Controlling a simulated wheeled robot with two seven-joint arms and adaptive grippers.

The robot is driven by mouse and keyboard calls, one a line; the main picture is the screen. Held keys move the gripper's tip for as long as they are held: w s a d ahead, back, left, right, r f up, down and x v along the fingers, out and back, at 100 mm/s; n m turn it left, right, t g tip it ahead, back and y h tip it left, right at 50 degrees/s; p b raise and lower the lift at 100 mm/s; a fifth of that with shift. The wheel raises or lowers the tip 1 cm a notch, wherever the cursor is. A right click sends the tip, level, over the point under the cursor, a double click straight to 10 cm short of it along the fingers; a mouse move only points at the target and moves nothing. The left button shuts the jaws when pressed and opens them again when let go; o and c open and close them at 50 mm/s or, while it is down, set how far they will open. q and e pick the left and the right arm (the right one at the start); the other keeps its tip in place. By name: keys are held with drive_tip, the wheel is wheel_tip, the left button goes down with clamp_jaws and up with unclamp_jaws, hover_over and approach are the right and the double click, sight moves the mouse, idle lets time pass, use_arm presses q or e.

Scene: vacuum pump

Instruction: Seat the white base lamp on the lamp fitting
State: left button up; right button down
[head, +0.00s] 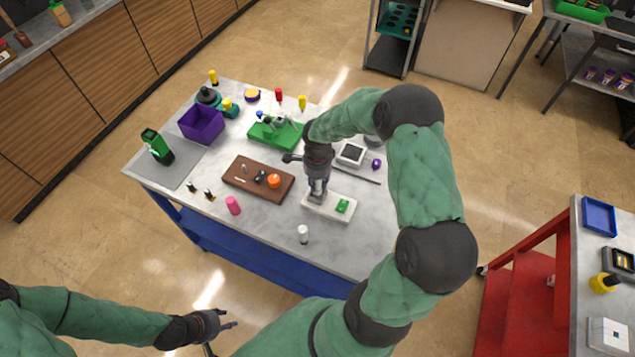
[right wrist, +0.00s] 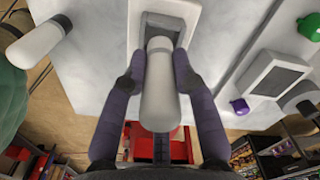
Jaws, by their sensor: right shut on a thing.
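My right gripper (right wrist: 161,88) is shut on the white base lamp (right wrist: 160,95), a pale cylinder with a narrower white end pointing away from the wrist. That end overlaps the grey recessed lamp fitting (right wrist: 178,24) on a white plate (right wrist: 138,12). I cannot tell whether it touches or sits inside. A green piece (head: 342,206) sits at the plate's right. My left gripper (head: 220,335) is open and empty, off the table's front.
A second white cylinder with a dark end (head: 303,233) stands in front of the plate. A brown board (head: 240,182), pink cylinder (head: 233,205), purple bin (head: 203,123), green tray (head: 270,139) and white-framed device (head: 351,154) surround my right arm. The table front right looks clear.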

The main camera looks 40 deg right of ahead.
drive_tip(key=shift+f+b, duration=0.95)
drive_tip(key=shift+b, duration=0.15)
idle(0.5)
drive_tip(key=shift+f+b, duration=0.8)
drive_tip(key=shift+b, duration=0.35)
idle(1.0)
idle(0.3)
drive_tip(key=c, duration=0.9)
unclamp_jaws()
drive_tip(key=shift+r, duration=0.1)
drive_tip(key=shift+r+p, duration=2.1)
drive_tip(key=shift+r, duration=2.35)
